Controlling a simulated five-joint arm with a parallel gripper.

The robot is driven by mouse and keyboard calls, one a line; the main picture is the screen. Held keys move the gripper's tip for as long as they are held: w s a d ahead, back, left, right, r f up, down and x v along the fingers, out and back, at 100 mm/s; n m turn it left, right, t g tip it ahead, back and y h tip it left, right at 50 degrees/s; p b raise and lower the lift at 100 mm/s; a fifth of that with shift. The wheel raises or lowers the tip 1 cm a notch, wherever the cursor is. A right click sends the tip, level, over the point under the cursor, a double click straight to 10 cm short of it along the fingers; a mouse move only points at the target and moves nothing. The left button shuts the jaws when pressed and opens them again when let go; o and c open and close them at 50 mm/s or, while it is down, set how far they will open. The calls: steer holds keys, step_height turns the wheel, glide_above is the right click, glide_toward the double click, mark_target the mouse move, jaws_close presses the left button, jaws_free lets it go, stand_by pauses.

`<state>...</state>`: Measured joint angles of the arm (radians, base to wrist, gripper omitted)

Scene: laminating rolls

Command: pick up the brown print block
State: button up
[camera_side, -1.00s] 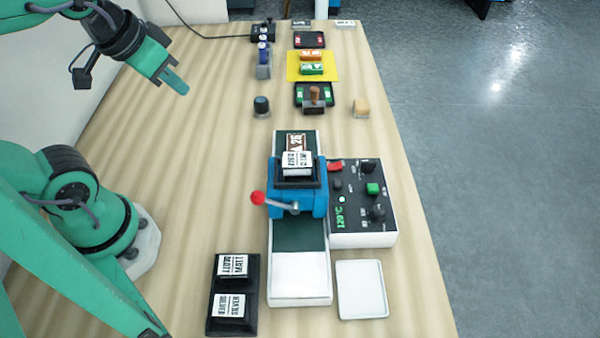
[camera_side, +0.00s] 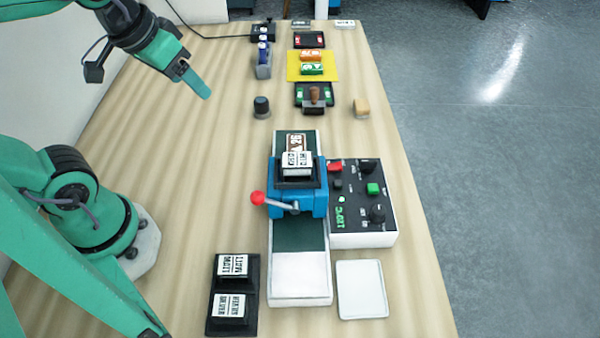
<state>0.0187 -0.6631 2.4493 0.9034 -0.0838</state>
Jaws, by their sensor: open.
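A brown piece with white print (camera_side: 297,142), which looks like the brown print block, lies on the dark green bed of the laminator, just behind its blue press head. The press head partly hides its near side. My gripper (camera_side: 205,92) is open and empty, high at the upper left, well to the left of the brown piece and apart from everything. Its fingers overlap in this view, so the gap between them hardly shows.
The blue press (camera_side: 321,200) has a red-knobbed lever (camera_side: 258,198). A control box (camera_side: 362,238) stands to its right, a white tray (camera_side: 361,290) in front.

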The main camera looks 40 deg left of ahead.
steer(key=w+d+f+n+g, duration=0.3)
steer(key=w+d+n, duration=0.1)
steer(key=w, duration=0.6)
steer(key=n+g, duration=0.2)
steer(key=n, duration=0.2)
glide_toward(297, 144)
steer(key=shift+s+a, duration=0.1)
steer(key=shift+f, duration=1.65)
steer(key=shift+f, duration=0.1)
steer(key=shift+f, duration=2.5)
steer(key=c, duration=1.1)
